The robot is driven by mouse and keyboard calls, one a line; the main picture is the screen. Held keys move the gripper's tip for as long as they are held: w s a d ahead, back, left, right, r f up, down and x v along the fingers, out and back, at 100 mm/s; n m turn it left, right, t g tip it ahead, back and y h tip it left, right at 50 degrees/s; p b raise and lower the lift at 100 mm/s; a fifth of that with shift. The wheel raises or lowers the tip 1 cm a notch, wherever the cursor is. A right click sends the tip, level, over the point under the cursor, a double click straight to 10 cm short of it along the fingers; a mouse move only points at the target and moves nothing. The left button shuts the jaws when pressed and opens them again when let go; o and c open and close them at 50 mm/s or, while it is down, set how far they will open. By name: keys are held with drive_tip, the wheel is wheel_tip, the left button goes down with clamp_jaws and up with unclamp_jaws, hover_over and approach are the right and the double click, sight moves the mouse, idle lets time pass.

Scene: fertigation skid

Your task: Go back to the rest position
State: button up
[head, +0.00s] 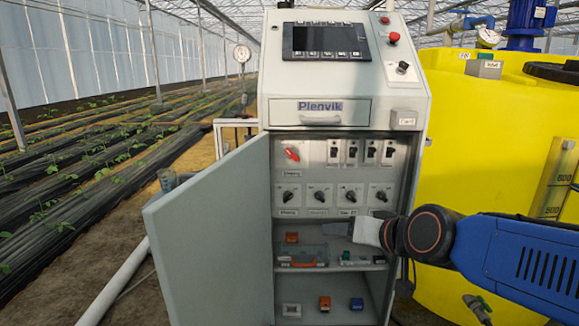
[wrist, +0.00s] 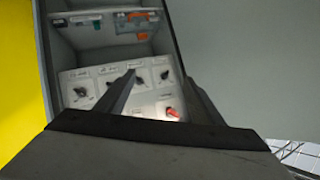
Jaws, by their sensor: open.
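My gripper (head: 352,227) is in front of the open lower compartment of the grey cabinet (head: 347,191), just below the row of black rotary knobs (head: 350,196). The wrist view shows its two fingers (wrist: 160,90) apart, with nothing held between them. That view looks into the cabinet with the picture turned over, so the knobs and the red-handled switch (wrist: 172,112) lie below the shelves. My blue arm reaches in from the right in the head view. Part of the lower shelf area is hidden behind my gripper.
The cabinet door (head: 215,240) stands open to the left. A yellow tank (head: 500,130) stands close on the right, behind my arm. Shelves hold small parts, among them an orange block (head: 325,303) and a blue block (head: 356,303). Plant rows lie at far left.

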drive_tip(key=s+d+f+g+h, duration=0.2)
drive_tip(key=s+d+f, duration=0.3)
drive_tip(key=s+d, duration=0.3)
drive_tip(key=s+d+f+g+h, duration=0.3)
drive_tip(key=s+d+f, duration=0.3)
drive_tip(key=s+d, duration=0.2)
drive_tip(key=shift+s+g, duration=0.5)
drive_tip(key=shift+s, duration=0.75)
